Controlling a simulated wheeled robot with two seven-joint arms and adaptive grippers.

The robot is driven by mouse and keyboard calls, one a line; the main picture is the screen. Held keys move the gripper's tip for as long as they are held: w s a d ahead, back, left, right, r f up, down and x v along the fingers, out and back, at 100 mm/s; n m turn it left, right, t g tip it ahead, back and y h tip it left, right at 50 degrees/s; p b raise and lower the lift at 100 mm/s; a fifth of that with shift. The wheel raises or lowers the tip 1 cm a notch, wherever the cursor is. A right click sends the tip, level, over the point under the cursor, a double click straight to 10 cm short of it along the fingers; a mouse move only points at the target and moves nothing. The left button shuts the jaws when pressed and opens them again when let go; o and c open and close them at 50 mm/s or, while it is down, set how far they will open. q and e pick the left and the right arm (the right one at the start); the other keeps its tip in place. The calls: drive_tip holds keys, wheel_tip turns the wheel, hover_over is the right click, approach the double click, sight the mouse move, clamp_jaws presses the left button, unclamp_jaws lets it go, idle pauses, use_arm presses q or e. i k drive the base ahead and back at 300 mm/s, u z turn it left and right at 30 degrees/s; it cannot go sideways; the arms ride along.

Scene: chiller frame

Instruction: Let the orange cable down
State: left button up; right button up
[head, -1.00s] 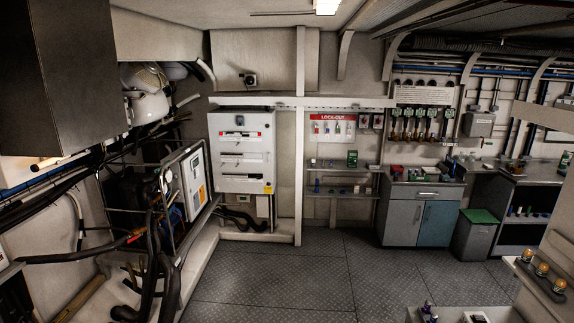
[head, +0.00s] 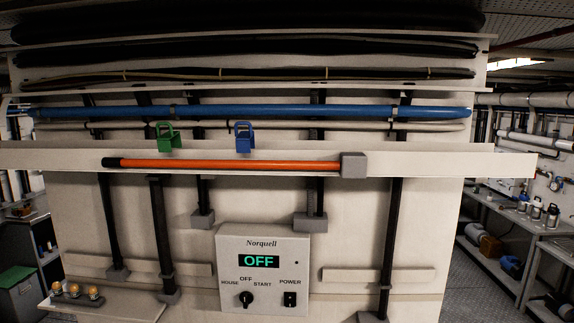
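The orange cable (head: 235,164) runs straight and level along the front of a pale horizontal rail (head: 440,166). Its left end has a black tip (head: 111,162), and its right end meets a grey block (head: 353,165). A green clip (head: 167,137) and a blue clip (head: 244,137) sit on the rail's upper edge, above the cable. Neither of my grippers shows in the head view.
Below the rail is a Norquell control box (head: 263,269) reading OFF, with a knob and a power switch. A blue pipe (head: 260,112) runs above. A shelf with amber lamps (head: 75,291) is at lower left. A workbench (head: 510,240) stands at right.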

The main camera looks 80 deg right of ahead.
sight(106, 161)
drive_tip(key=z, duration=1.8)
drive_tip(key=k, duration=0.35)
drive_tip(key=z, duration=0.35)
drive_tip(key=i, duration=0.4)
